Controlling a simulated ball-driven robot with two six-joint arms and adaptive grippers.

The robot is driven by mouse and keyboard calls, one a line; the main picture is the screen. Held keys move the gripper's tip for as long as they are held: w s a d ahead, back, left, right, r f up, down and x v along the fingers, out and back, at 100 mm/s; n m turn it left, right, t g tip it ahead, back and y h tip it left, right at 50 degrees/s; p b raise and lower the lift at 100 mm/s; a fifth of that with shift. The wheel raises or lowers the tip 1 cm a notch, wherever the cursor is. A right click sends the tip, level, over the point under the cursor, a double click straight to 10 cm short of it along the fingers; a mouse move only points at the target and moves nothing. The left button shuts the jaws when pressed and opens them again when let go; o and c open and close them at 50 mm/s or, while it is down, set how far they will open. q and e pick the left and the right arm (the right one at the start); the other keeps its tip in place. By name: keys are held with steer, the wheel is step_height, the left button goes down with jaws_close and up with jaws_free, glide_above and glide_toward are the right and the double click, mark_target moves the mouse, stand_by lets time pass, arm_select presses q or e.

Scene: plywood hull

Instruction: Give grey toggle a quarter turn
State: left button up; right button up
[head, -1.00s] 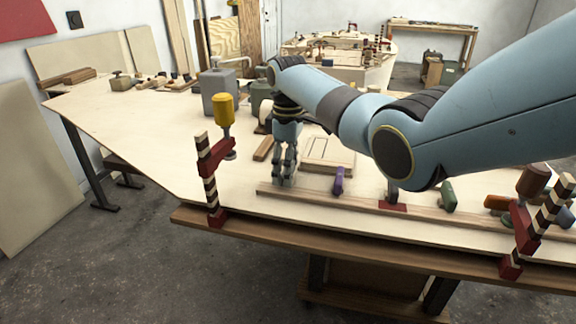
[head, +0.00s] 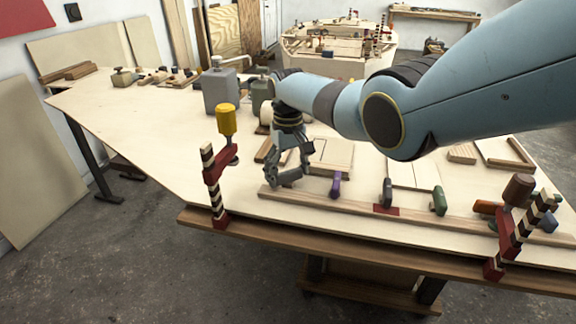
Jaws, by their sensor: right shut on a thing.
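My right gripper (head: 287,180) reaches down to the left end of the long wooden batten (head: 345,202). Its fingers are shut on the grey toggle there; they mostly hide it, and I cannot tell its exact angle. A purple toggle (head: 336,185) stands just right of the gripper. Further right along the batten are a dark slate toggle (head: 387,192) by a red patch (head: 386,209), and a green toggle (head: 439,201). My left gripper is not in view.
A clamp with a yellow handle (head: 226,119) stands left of the gripper; another with a brown handle (head: 518,190) is at the right. A grey canister (head: 221,92) stands behind. The pale worktop (head: 150,125) is clear at the left.

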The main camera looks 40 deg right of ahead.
mark_target(288, 171)
steer(key=m+p, duration=0.1)
steer(key=m, duration=0.2)
steer(key=shift+r+m, duration=0.1)
steer(key=shift+m, duration=0.2)
steer(key=shift+m+p, duration=0.3)
steer(key=shift+m, duration=1.5)
steer(key=o, duration=1.2)
step_height(288, 171, up, 12)
steer(key=shift+f, duration=0.1)
